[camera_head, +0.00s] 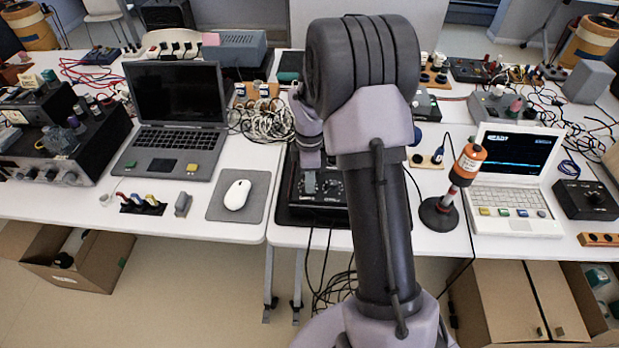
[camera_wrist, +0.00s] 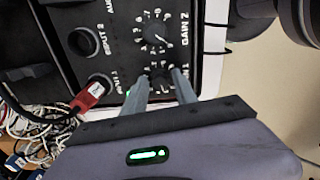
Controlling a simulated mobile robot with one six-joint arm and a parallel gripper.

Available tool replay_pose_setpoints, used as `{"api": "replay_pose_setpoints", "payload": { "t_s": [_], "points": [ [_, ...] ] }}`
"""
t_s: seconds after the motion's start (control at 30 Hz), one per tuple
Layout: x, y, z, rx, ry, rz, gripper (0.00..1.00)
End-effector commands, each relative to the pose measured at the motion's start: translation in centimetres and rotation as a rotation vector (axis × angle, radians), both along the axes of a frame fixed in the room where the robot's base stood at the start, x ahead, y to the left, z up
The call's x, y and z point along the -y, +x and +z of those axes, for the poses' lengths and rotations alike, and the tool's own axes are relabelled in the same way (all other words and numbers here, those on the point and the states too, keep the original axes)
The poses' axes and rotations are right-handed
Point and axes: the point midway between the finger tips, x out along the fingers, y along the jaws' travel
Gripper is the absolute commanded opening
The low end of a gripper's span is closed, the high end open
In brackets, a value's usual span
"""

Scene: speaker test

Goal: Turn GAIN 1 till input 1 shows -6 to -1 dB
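The black audio box (camera_wrist: 115,62) is in the wrist view. Its GAIN 1 knob (camera_wrist: 161,77) is at the centre, with the GAIN 2 knob (camera_wrist: 155,36) above it. A red plug (camera_wrist: 91,93) sits in INPUT 1, and the INPUT 2 socket (camera_wrist: 82,42) is empty. My gripper (camera_wrist: 160,80) has its two grey fingers apart, one on each side of the GAIN 1 knob. I cannot see any contact with the knob. In the head view my arm partly hides the box (camera_head: 318,190). I see no readable input level in dB.
A white laptop (camera_head: 510,170) with a lit screen is at the right, beside an orange-topped microphone on a stand (camera_head: 440,205). A dark laptop (camera_head: 175,115) and a white mouse (camera_head: 237,194) are at the left. Coiled cables (camera_head: 262,122) lie behind the box.

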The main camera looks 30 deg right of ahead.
Motion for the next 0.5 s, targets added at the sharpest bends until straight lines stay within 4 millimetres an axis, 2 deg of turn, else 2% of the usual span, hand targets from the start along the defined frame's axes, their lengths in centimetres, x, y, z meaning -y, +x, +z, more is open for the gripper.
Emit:
{"api": "replay_pose_setpoints", "payload": {
  "t_s": [0.03,0.13,0.17,0.5],
  "points": [
    [0.00,0.00,0.01,0.000,0.000,0.000,0.22],
    [0.00,0.00,0.01,0.000,0.000,0.000,0.02],
    [0.00,0.00,0.01,0.000,0.000,0.000,0.00],
    [-0.01,-0.02,0.07,0.000,0.000,-0.031,0.00]
  ]
}}
